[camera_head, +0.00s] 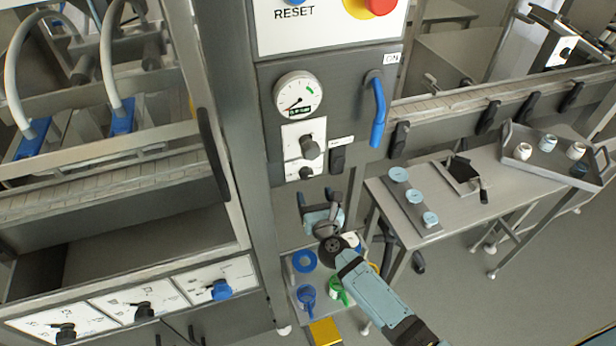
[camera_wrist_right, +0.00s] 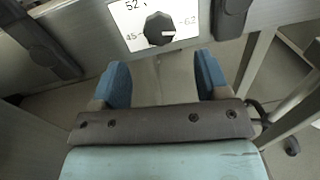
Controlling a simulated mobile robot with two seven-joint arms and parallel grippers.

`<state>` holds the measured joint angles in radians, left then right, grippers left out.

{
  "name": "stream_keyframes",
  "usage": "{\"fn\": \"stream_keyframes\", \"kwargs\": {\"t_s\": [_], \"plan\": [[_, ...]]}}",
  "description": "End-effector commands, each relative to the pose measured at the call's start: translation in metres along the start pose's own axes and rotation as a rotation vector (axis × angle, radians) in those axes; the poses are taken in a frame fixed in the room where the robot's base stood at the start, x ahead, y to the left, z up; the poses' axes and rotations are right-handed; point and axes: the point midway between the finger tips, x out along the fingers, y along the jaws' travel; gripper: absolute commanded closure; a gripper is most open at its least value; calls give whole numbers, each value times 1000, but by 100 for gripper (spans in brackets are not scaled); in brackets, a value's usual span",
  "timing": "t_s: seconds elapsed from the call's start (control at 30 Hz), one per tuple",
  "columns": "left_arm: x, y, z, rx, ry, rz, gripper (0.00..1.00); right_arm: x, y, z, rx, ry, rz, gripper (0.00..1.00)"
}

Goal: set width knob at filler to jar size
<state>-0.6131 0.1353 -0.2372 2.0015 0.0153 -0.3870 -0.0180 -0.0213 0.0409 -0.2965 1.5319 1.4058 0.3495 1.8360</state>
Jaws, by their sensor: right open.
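In the right wrist view a black round knob (camera_wrist_right: 160,28) sits on a white scale plate (camera_wrist_right: 133,38) marked 45, 52 and 62. A light mark on the knob seems to point right, toward 62. My right gripper (camera_wrist_right: 165,75) is open and empty, its blue fingers apart just short of the knob. In the head view my right gripper (camera_head: 320,205) is in front of the grey panel column, below its dials. A small black knob (camera_head: 306,172) is just above it there; I cannot tell whether it is the same knob. My left gripper is not in view.
Black handles flank the plate (camera_wrist_right: 45,40). A gauge (camera_head: 298,96) and blue lever (camera_head: 377,108) are on the column. Blue, green and yellow parts lie below the right gripper.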

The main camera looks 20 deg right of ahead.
Motion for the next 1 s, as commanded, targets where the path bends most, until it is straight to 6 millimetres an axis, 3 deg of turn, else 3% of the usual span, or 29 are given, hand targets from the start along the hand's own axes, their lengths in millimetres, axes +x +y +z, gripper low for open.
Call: {"fn": "stream_keyframes", "kwargs": {"t_s": [0.1, 0.33, 0.77, 1.0], "plan": [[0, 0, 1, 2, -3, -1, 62, 27, 0, 1, -3, -2, 1, 31], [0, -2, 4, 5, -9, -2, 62, 60, 0, 0, -3, 0, 1, 31], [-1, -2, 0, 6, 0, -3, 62, 71, 0, 0, -3, 0, 1, 31], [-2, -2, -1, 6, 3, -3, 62, 71, 0, 0, -3, 0, 1, 80]]}}
